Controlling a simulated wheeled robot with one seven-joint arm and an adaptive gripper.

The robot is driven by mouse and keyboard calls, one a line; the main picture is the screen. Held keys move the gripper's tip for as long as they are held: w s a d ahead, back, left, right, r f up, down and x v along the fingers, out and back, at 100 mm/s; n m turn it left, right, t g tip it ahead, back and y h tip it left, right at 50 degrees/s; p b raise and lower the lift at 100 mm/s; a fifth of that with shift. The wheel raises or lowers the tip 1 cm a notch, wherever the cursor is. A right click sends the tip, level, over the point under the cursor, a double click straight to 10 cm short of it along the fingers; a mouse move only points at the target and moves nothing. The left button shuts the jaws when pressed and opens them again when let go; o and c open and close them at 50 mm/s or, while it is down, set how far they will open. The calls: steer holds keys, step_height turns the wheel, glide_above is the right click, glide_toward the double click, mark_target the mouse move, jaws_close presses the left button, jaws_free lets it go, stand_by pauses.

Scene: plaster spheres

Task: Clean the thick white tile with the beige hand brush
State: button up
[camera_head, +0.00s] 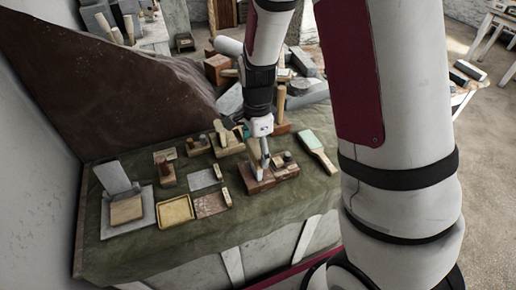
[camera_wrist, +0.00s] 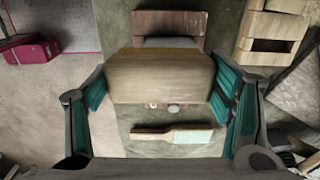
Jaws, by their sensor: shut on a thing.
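My gripper (camera_head: 263,158) is low over the right half of the green-covered table. In the wrist view my gripper (camera_wrist: 160,98) has its teal pads on both sides of a beige wooden block, which looks like the hand brush (camera_wrist: 160,72). The brush's bristles are hidden in this view. In the head view a pale upright piece of the brush (camera_head: 253,152) shows beside the fingers, above a reddish-brown block (camera_head: 257,185). A flat whitish tile (camera_head: 204,179) lies left of the gripper; I cannot tell surely that it is the thick white tile.
A pale board (camera_head: 144,214) with a tan slab stands at the left. A yellow tray (camera_head: 175,212) and a mottled reddish tile (camera_head: 210,204) lie near the front edge. A paddle with a pale green face (camera_head: 318,147) lies at the right. Wooden tools crowd the back.

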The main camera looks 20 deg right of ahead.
steer(key=shift+f, duration=0.6)
stand_by(0.6)
steer(key=shift+w+b, duration=0.4)
steer(key=shift+w, duration=0.75)
steer(key=shift+s, duration=0.1)
steer(key=shift+s+p, duration=1.3)
steer(key=shift+s, duration=0.9)
steer(key=shift+w, duration=0.1)
